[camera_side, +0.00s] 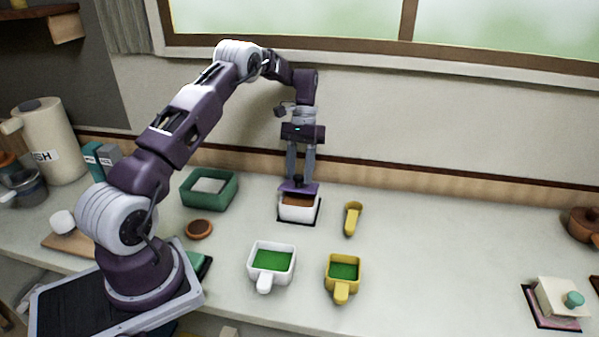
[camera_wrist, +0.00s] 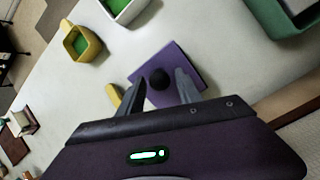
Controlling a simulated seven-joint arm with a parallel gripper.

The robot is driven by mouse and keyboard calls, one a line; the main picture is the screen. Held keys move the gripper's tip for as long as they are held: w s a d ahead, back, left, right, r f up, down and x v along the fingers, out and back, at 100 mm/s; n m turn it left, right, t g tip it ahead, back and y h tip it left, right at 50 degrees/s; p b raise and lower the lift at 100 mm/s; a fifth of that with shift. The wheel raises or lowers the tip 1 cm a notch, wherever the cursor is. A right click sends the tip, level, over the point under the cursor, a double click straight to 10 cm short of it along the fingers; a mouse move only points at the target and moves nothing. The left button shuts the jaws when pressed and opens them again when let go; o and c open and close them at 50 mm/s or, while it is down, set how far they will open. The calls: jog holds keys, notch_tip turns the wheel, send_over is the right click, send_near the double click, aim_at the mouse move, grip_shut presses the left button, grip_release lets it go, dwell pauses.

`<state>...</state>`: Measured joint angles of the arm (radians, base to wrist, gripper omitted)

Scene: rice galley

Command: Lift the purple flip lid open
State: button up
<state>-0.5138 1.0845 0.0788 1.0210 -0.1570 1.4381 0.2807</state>
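The purple flip lid (camera_side: 297,188) sits over a white box (camera_side: 299,211) with brown contents, on a dark base. In the side view the lid looks raised off the front rim, so the brown inside shows. My gripper (camera_side: 299,178) points straight down at the lid.
A yellow scoop (camera_side: 352,218) lies just right of the box. A white cup (camera_side: 271,262) and a yellow cup (camera_side: 342,275), both with green contents, stand in front. A green bin (camera_side: 209,188) and a small brown dish (camera_side: 199,229) are to the left.

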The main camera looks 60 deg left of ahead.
aim_at(297, 188)
jog(key=shift+o, duration=0.2)
jog(key=shift+s+d, duration=0.1)
jog(key=shift+s+d+f+t+y, duration=0.3)
jog(key=shift+d+t+y, duration=0.05)
jog(key=shift+t+y, duration=0.15)
jog(key=shift+s+d+f+t+y, duration=0.6)
jog(key=shift+f+t+y, duration=0.2)
jog(key=shift+t+y, duration=0.2)
jog(key=r, duration=0.8)
jog(key=shift+d, duration=0.2)
jog(key=s+d+r+m+t, duration=0.2)
jog(key=s+d+r+t, duration=0.2)
jog(key=s+d+r, duration=1.2)
jog(key=shift+s+d+r+m+y, duration=0.15)
jog(key=shift+d+r+m+y, duration=0.15)
jog(key=shift+r, duration=0.25)
